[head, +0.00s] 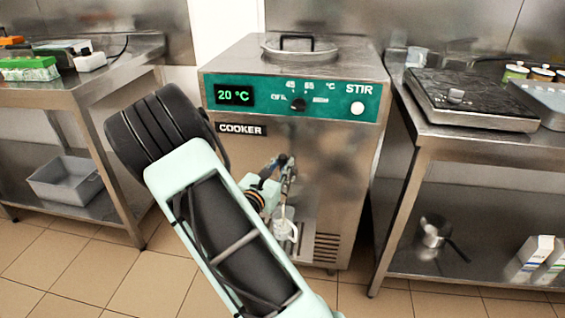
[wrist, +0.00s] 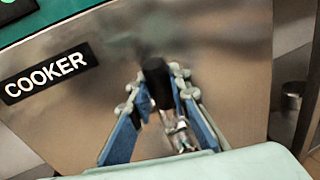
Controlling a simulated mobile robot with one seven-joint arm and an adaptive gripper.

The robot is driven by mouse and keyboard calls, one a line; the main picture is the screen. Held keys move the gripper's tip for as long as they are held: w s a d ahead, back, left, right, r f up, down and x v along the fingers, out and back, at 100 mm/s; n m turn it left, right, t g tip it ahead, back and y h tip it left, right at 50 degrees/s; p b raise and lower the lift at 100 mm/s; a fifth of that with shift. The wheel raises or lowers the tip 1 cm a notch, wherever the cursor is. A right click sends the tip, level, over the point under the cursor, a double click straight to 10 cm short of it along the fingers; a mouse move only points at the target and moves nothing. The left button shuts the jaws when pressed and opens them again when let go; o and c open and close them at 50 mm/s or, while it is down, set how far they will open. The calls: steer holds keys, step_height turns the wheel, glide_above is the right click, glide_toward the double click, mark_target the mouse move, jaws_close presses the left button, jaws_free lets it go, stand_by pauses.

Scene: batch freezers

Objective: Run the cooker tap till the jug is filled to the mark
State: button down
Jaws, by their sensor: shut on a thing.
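The cooker (head: 330,165) is a steel cabinet with a green panel reading 20 °C and a lid on top. Its tap (head: 289,180) sticks out of the front, low in the middle, and shows in the wrist view (wrist: 180,135). My gripper (head: 277,167) is at the tap, its blue-padded fingers (wrist: 157,85) shut on the black tap handle (wrist: 156,75). The jug (head: 285,231) is pale and stands below the tap. A thin pale streak between spout and jug looks like liquid running. The level and mark in the jug are too small to tell.
A steel table (head: 75,90) with green and white items stands left, a grey bin (head: 66,182) on its lower shelf. A right table (head: 440,135) carries a dark hotplate (head: 470,92); a pan (head: 434,232) and white cartons (head: 538,252) are below. My arm covers the cooker's lower left.

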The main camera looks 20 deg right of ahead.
steer(key=shift+w+d+r+g+y+p, duration=0.5)
steer(key=shift+w+g+y+p, duration=0.1)
steer(key=shift+p, duration=1.5)
steer(key=shift+w+d+f+n+y+p, duration=0.15)
steer(key=shift+w+n+y+p, duration=0.15)
steer(key=shift+p, duration=0.35)
steer(key=shift+f+g, duration=0.15)
steer(key=shift+g, duration=0.15)
steer(key=c, duration=1.8)
jaws_free()
steer(key=shift+w, duration=0.1)
steer(key=shift+o, duration=0.2)
steer(key=v, duration=1.2)
